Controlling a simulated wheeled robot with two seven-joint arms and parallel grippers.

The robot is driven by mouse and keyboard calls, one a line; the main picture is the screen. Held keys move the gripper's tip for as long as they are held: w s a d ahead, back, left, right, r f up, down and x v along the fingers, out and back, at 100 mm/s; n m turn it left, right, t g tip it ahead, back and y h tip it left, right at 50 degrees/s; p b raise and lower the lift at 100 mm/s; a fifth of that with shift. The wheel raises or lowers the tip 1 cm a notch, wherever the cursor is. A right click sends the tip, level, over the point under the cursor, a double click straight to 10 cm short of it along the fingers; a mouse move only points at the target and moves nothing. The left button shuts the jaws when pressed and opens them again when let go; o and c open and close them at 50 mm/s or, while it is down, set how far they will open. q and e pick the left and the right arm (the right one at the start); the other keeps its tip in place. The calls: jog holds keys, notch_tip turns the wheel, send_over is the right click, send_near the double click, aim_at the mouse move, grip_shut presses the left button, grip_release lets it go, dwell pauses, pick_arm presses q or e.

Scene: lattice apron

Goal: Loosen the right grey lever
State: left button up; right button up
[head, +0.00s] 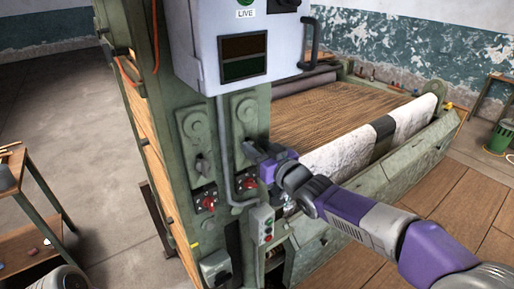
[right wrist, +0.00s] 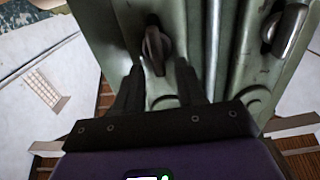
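The right grey lever (right wrist: 153,45) sits on a round plate on the green machine post (head: 178,105). In the head view my right gripper (head: 256,153) is at this lever and largely hides it. In the right wrist view the gripper (right wrist: 158,68) is open, its two dark fingers on either side of the lever's near end. I cannot tell whether either finger touches it. The left grey lever (head: 202,163) hangs on the neighbouring plate; a second lever (right wrist: 286,32) also shows at the right of the wrist view. My left gripper is not in view.
A grey conduit (head: 223,150) runs between the plates, with a button box (head: 264,224) below. A grey cabinet (head: 243,55) marked LIVE hangs above. A white fabric roll (head: 340,152) lies to the right.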

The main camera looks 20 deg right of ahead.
grip_shut()
jog(key=shift+s+a+f+n+b, duration=0.1)
jog(key=shift+a+f+n+b, duration=0.15)
jog(key=shift+n+b, duration=1.65)
jog(key=shift+s+a+f+n+b, duration=0.25)
jog(key=shift+n+b, duration=1.2)
jog(key=shift+n, duration=0.85)
jog(key=shift+a+f+n+b, duration=0.15)
jog(key=shift+a+n+b, duration=0.2)
jog(key=shift+n+b, duration=1.55)
jog(key=shift+n, duration=0.4)
